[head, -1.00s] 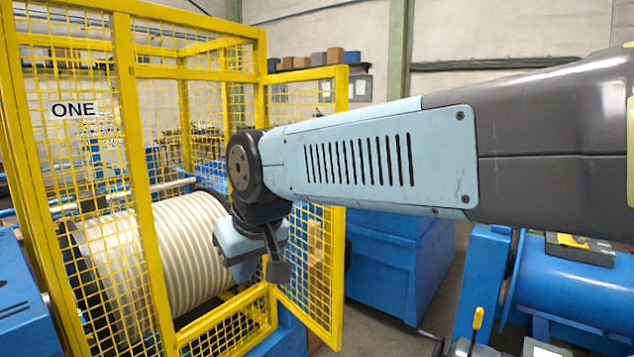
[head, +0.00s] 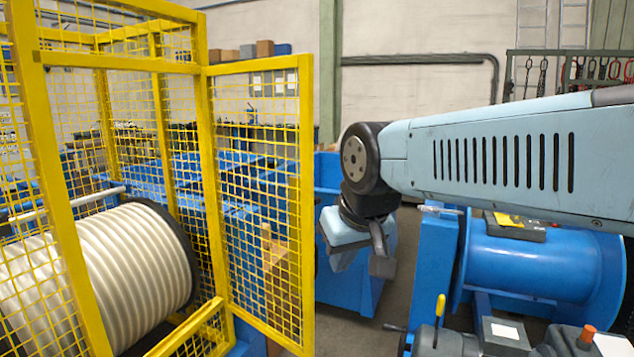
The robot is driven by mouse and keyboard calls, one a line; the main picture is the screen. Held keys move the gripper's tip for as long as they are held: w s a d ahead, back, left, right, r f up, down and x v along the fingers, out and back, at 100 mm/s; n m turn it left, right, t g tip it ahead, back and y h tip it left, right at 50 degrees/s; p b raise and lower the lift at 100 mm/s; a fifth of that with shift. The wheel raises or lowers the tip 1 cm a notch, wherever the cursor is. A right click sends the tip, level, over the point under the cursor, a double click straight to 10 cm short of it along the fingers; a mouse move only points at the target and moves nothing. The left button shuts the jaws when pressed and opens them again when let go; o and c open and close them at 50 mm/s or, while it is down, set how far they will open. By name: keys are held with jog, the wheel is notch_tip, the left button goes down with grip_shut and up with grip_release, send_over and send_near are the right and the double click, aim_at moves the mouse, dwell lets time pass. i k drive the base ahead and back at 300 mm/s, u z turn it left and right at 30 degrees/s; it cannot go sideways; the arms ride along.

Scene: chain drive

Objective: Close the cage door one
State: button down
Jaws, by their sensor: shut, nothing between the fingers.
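The yellow mesh cage door (head: 258,190) stands swung open in the head view, hinged on the cage's (head: 203,130) right post. Its free edge is at the right. The ONE sign is out of view now. My gripper (head: 362,262) hangs to the right of the door's free edge, apart from it in the picture. It is shut and empty. The distance in depth between gripper and door is hard to judge.
A large ribbed drum (head: 130,265) lies inside the cage. A blue drum machine (head: 540,262) stands at the right, with a grey unit bearing a yellow-handled lever (head: 439,308) in front. Blue cabinets (head: 350,280) stand behind my gripper. Some grey floor shows between them.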

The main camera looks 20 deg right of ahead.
aim_at(304, 251)
jog(key=u, duration=0.55)
jog(key=i, duration=0.1)
jog(key=z, duration=2.35)
jog(key=i, duration=0.7)
jog(key=u, duration=0.8)
